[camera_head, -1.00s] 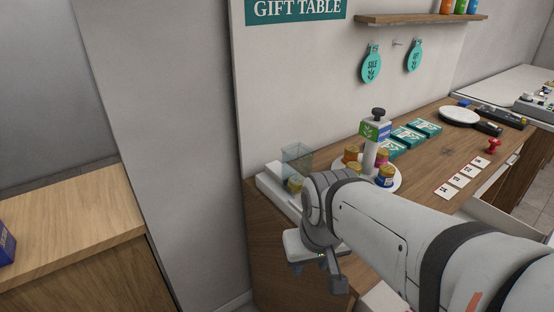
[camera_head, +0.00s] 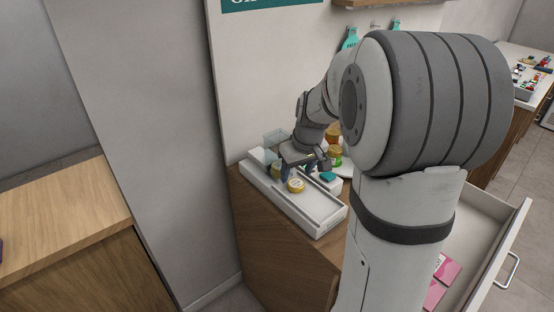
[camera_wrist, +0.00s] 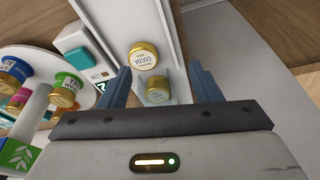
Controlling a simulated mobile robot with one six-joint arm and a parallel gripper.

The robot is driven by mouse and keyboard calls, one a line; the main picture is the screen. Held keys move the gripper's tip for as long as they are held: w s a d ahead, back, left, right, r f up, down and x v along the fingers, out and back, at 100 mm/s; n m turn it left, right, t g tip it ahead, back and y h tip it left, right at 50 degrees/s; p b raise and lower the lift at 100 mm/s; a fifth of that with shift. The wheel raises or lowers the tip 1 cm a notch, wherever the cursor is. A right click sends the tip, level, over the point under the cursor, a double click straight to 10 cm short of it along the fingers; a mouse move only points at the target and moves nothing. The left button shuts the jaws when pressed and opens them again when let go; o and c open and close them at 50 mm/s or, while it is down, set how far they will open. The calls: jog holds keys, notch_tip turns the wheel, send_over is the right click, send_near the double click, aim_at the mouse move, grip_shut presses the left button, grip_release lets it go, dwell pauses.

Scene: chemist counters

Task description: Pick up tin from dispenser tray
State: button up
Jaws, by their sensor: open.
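The white dispenser tray (camera_head: 320,216) sits on the wooden counter. A gold-lidded tin marked COCOA lies in its channel, seen in the wrist view (camera_wrist: 143,56) and in the head view (camera_head: 296,185). A second gold-lidded tin (camera_wrist: 157,91) sits just behind it, closer to the gripper body in the wrist view, partly seen through clear plastic. My gripper (camera_wrist: 161,78) is open, its blue-grey fingers on either side of the second tin's place in the picture. It hangs over the tray's dispenser end in the head view (camera_head: 304,169). Contact with either tin cannot be told.
A clear dispenser box (camera_head: 275,143) stands at the tray's back end. A round white stand with several coloured tins (camera_wrist: 64,93) and a white-and-teal block (camera_wrist: 84,48) are close beside the tray. An open drawer (camera_head: 490,240) juts out at the right.

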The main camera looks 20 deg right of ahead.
aim_at(296, 182)
jog(key=w+f, duration=0.1)
jog(key=f, duration=0.2)
jog(key=w+d+f+p, duration=0.1)
jog(key=w+f, duration=0.1)
jog(key=w+d+f, duration=0.1)
jog(key=w+f, duration=0.1)
jog(key=f, duration=0.1)
jog(key=shift+w+d+f, duration=0.1)
jog(key=shift+w+f, duration=0.1)
jog(key=shift+f, duration=0.1)
jog(key=shift+c, duration=0.5)
jog(key=c, duration=0.7)
